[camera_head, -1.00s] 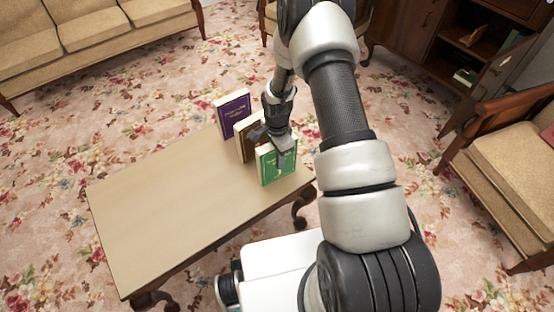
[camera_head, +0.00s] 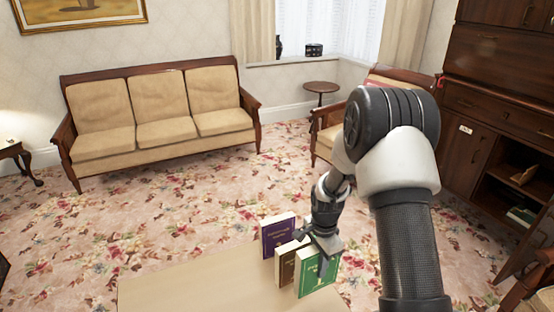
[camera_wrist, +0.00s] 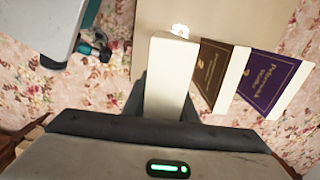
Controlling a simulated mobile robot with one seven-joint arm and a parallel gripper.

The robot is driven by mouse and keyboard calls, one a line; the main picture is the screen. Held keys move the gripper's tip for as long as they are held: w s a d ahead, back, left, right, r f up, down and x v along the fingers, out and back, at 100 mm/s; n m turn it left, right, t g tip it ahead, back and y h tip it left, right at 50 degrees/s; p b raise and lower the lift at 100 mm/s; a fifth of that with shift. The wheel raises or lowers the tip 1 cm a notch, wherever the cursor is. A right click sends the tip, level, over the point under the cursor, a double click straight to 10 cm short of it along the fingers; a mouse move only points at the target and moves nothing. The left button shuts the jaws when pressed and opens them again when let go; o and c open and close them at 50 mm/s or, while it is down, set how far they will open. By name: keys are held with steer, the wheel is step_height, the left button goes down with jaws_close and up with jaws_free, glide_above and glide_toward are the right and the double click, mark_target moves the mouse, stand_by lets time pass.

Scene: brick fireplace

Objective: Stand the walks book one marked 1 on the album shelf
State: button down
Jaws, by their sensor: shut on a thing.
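A green book (camera_head: 312,282) stands upright on the table, with a small pale mark low on its cover that may be a 1. My gripper (camera_head: 325,260) is shut on it from above. In the wrist view my gripper's fingers (camera_wrist: 163,108) sit on both sides of the book's pale block (camera_wrist: 170,78); its cover is hidden there. A brown book (camera_head: 286,264) and a purple book (camera_head: 278,236) stand behind it, also in the wrist view. Their small marks are too small to read. I cannot tell whether the green book is lifted. No shelf is clearly labelled as the album shelf.
The table (camera_head: 190,285) is bare left of the books. A dark wooden cabinet (camera_head: 478,150) at right has open shelves holding a few books (camera_head: 521,215). A sofa (camera_head: 160,120), an armchair (camera_head: 328,135) and a small round table (camera_head: 320,88) stand farther back. Carpet lies open between.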

steer(key=r+n, duration=0.2)
steer(key=r, duration=0.2)
steer(key=r+n, duration=0.2)
steer(key=r, duration=0.2)
steer(key=s+r+n, duration=0.1)
steer(key=r+n, duration=0.2)
steer(key=r, duration=0.2)
steer(key=shift+s+r, duration=0.1)
steer(key=s+r+n+p, duration=0.2)
steer(key=r+n+p, duration=0.1)
steer(key=r+p, duration=0.5)
steer(key=s+r+n+p, duration=0.3)
steer(key=r+p, duration=0.6)
steer(key=p, duration=0.2)
steer(key=shift+s+r, duration=0.3)
steer(key=shift+s, duration=0.05)
